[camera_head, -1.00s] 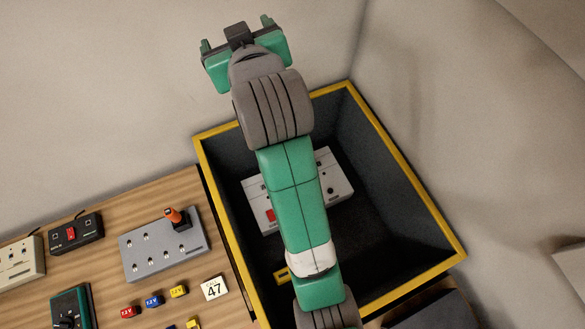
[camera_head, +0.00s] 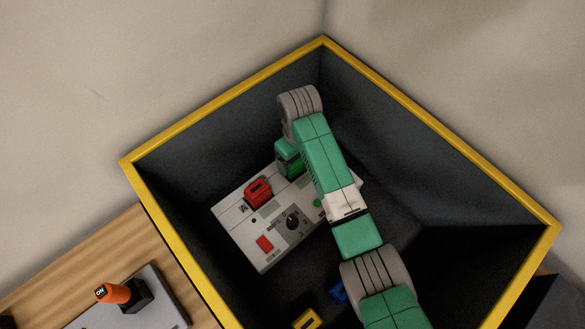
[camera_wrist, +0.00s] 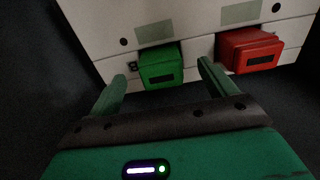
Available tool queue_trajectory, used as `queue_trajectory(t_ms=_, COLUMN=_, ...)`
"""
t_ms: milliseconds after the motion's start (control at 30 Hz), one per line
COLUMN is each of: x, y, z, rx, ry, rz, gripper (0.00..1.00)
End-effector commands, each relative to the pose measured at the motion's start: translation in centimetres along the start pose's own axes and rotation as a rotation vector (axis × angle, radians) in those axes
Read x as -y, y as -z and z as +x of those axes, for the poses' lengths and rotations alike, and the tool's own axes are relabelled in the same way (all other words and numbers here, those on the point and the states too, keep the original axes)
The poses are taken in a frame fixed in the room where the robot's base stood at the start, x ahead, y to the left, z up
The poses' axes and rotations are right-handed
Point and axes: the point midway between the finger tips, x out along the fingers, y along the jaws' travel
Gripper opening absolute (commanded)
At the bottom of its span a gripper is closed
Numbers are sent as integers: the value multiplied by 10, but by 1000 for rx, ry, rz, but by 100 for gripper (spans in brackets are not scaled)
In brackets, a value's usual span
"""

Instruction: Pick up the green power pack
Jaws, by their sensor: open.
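The green power pack (camera_wrist: 160,62) is a small block with a dark label, seated at the white panel (camera_wrist: 195,25) in the wrist view. My gripper (camera_wrist: 161,71) is open, with one finger on each side of the pack's near end; I cannot tell whether they touch it. In the head view, the white panel (camera_head: 264,235) lies in the dark bin. A green shape shows there beside my arm, where pack and gripper are hard to tell apart. The red pack (camera_head: 257,192) sits on the panel, and also shows right of my gripper in the wrist view (camera_wrist: 249,50).
The deep dark bin has a yellow rim (camera_head: 222,98), and my arm reaches down inside it. A yellow block (camera_head: 306,318) and a blue block (camera_head: 338,291) lie on the bin floor. A grey box with an orange switch (camera_head: 112,293) stands on the wooden table outside.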

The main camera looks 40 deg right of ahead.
Motion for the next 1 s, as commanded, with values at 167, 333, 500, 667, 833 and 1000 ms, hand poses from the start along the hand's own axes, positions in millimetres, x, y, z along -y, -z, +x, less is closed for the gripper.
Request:
queue_trajectory(t_ms=167, x=0, y=1, z=10, rx=-1, ry=0, rz=0, gripper=84)
queue_trajectory(t_ms=333, x=-1, y=6, z=40, rx=0, ry=0, rz=1, gripper=84)
queue_trajectory(t_ms=500, x=-2, y=7, z=61, rx=-2, ry=0, rz=0, gripper=84)
queue_trajectory(t_ms=667, x=-2, y=8, z=58, rx=-3, ry=0, rz=0, gripper=84)
queue_trajectory(t_ms=833, x=-2, y=8, z=58, rx=-3, ry=0, rz=1, gripper=56)
queue_trajectory(t_ms=1000, x=-2, y=7, z=58, rx=-2, ry=0, rz=1, gripper=23)
